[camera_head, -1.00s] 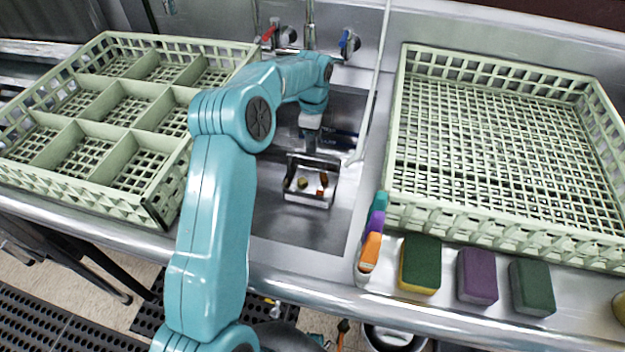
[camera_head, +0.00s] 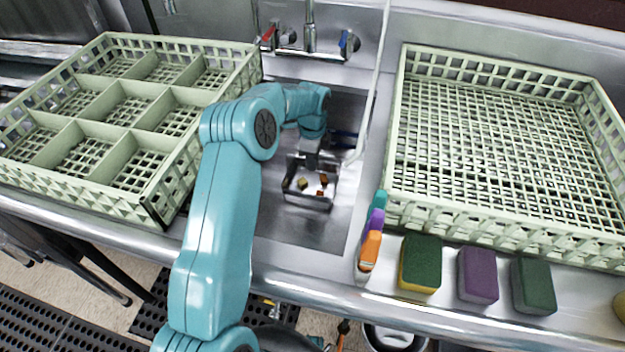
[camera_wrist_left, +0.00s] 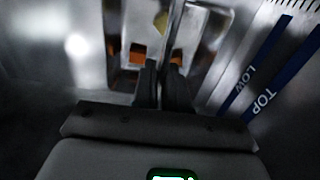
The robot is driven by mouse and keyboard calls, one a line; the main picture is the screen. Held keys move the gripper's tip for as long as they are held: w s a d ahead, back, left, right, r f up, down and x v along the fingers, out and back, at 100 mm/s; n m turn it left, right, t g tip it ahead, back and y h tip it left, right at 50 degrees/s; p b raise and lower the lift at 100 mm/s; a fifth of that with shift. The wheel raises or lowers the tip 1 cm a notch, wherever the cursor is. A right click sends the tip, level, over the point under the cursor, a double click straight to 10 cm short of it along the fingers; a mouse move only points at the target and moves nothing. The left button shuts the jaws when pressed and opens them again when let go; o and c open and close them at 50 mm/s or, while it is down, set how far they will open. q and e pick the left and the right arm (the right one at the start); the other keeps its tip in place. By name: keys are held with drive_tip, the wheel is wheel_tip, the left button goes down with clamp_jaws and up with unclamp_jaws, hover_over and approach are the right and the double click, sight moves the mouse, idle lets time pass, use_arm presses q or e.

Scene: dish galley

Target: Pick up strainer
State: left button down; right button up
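The strainer (camera_head: 309,203) is a small metal basket in the sink, with a few yellow and orange scraps inside. It also shows in the left wrist view (camera_wrist_left: 205,62), past the fingertips. My left gripper (camera_head: 309,158) reaches down to the strainer's far side. In the left wrist view its two dark fingers (camera_wrist_left: 161,72) are close together, with a thin metal part of the strainer between them. The fingertips are hidden by the wrist in the head view. My right gripper is not in view.
A divided green rack (camera_head: 150,213) stands left of the sink (camera_head: 270,222), and an open green rack (camera_head: 393,150) right. Several sponges (camera_head: 421,265) and upright coloured items (camera_head: 371,250) line the front right counter. A pale pole (camera_head: 376,85) runs beside the sink.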

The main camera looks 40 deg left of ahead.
use_arm(q)
wheel_tip(320, 180, up, 10)
drive_tip(key=shift+r+p, duration=0.1)
drive_tip(key=shift+p, duration=0.35)
idle(0.4)
